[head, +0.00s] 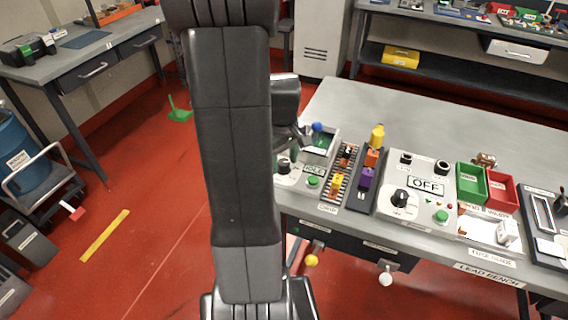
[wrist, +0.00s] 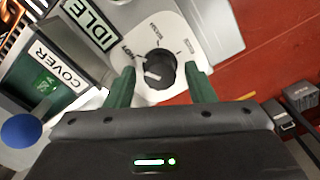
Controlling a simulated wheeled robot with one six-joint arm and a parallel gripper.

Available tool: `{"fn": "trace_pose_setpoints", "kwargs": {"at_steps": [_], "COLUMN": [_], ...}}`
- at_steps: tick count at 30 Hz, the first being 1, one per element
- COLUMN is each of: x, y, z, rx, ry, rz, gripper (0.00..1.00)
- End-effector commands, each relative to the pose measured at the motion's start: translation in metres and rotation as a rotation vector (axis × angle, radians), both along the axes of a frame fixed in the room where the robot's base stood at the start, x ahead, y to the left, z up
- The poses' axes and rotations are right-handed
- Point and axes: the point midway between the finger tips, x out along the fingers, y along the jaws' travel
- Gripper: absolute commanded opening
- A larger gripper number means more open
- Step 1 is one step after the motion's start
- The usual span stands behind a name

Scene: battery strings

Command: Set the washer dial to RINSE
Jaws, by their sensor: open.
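The washer dial (wrist: 160,66) is a round black knob with a white mark, on a pale panel in the wrist view. The mark sits on the knob's left side; I cannot tell exactly which label it points to. Small printed labels lie around the knob, too blurred to read surely. My gripper (wrist: 161,78) is open, with one green finger on either side of the dial; I cannot tell whether they touch it. A display (wrist: 90,24) beside the dial reads IDLE. In the head view, the dial (head: 284,165) shows just right of my arm, which hides most of my gripper.
A COVER label (wrist: 54,66) and a blue ball (wrist: 21,131) lie left of the dial in the wrist view. In the head view, a second panel marked OFF (head: 426,184) has its own black knob (head: 400,197). Green (head: 470,180) and red (head: 502,190) bins stand right of it.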

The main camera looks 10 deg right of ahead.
Motion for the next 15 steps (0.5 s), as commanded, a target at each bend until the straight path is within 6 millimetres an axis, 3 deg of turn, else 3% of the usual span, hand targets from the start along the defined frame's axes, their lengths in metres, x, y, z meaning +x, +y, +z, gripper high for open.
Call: {"fn": "trace_pose_setpoints", "kwargs": {"at_steps": [5, 11, 15], "x": [0.0000, 0.0000, 0.0001], "y": [0.0000, 0.0000, 0.0000], "z": [0.0004, 0.0005, 0.0006], "rx": [0.000, 0.000, 0.000], "ry": [0.000, 0.000, -0.001], "rz": [0.000, 0.000, -0.008], "gripper": [0.49, 0.12, 0.12]}}
